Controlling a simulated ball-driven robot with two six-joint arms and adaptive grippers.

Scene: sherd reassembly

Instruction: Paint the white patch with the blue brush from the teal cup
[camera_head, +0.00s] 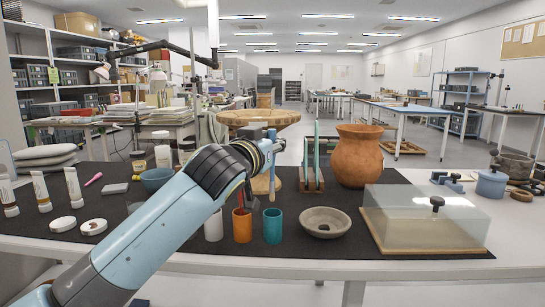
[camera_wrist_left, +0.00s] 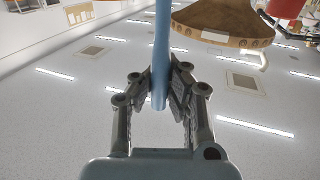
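The blue brush (camera_head: 272,180) stands upright above the teal cup (camera_head: 273,227). My left gripper (camera_head: 270,146) is shut on its handle, which also shows between the fingertips in the left wrist view (camera_wrist_left: 161,50). The brush's tip is not clear. A wide brown clay bowl (camera_head: 258,117) stands behind the gripper. In the left wrist view the bowl appears upside down, and the white patch (camera_wrist_left: 214,36) shows on its rim band, apart from the brush. My right gripper is not in view.
An orange cup (camera_head: 242,227) with a red brush and a white cup (camera_head: 213,229) stand left of the teal cup. A stone ring bowl (camera_head: 325,222), a large clay jar (camera_head: 358,156) and a clear lidded box (camera_head: 424,222) stand to the right.

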